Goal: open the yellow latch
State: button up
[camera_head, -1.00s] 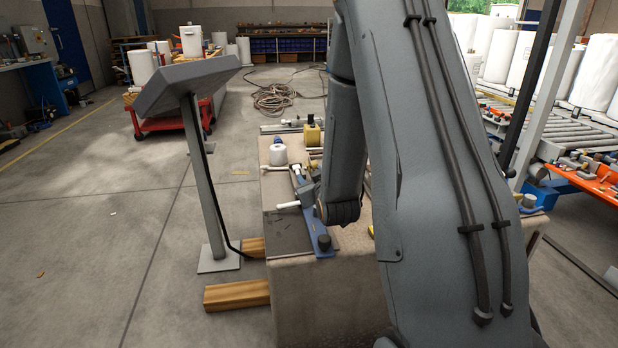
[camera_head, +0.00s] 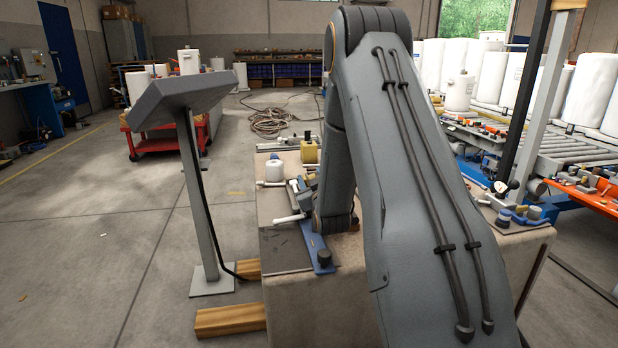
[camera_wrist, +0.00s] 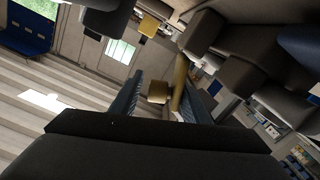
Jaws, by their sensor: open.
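My gripper (camera_wrist: 162,104) shows in the wrist view as two ribbed blue fingers set apart, so it is open. I cannot tell which of these is the latch. In the head view my arm hides the gripper and the right part of the workbench (camera_head: 300,290). A yellow block with a dark knob (camera_head: 309,152) stands on the bench's far part.
A blue clamp fixture (camera_head: 318,248) with a white handle (camera_head: 290,218) sits at the bench's near left. A white cylinder (camera_head: 274,170) stands behind it. A grey panel on a post (camera_head: 200,200) stands left. A roller conveyor (camera_head: 560,150) is right.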

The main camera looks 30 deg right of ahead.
jog(key=shift+x, duration=1.2)
